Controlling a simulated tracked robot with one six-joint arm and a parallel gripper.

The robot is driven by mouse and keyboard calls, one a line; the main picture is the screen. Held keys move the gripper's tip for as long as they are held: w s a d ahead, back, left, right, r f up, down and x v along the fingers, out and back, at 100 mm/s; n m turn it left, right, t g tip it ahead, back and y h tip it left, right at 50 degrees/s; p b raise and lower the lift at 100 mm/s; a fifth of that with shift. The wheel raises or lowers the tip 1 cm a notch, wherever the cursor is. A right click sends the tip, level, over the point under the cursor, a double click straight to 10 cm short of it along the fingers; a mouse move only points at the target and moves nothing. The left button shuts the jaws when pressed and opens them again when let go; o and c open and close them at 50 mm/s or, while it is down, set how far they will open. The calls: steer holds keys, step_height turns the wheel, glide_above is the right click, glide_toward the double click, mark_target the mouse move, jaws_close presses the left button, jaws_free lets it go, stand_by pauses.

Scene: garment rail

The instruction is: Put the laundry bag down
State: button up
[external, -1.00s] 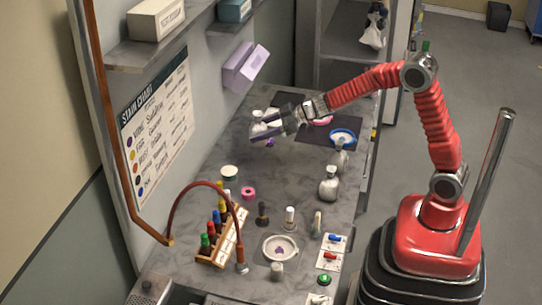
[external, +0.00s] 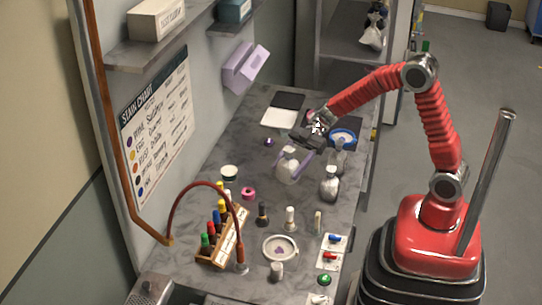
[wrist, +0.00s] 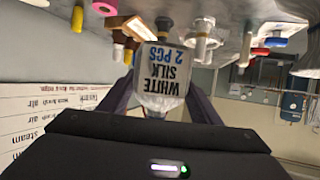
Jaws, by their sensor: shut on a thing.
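The laundry bag (external: 288,169) is a small pale bag with a narrow neck. In the wrist view the bag (wrist: 160,75) carries a label reading "WHITE SILK 2 PCS", upside down in the picture. My gripper (external: 291,166) points down over the grey table (external: 215,190), with its purple fingers on either side of the bag. In the wrist view my gripper (wrist: 163,104) is shut on the bag's neck end. The bag hangs roughly upright, left of two other bags; I cannot tell whether its bottom touches the table.
Two similar bags (external: 329,184) and (external: 339,158) stand to the right. A blue ring (external: 342,137) lies on a dark mat behind. A white pad (external: 280,118) lies bare further back. A bottle rack (external: 229,237) and white dish (external: 280,248) stand nearer.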

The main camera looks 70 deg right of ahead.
steer(key=shift+f, duration=3.15)
steer(key=shift+f, duration=1.85)
steer(key=o, duration=1.2)
steer(key=shift+f, duration=0.1)
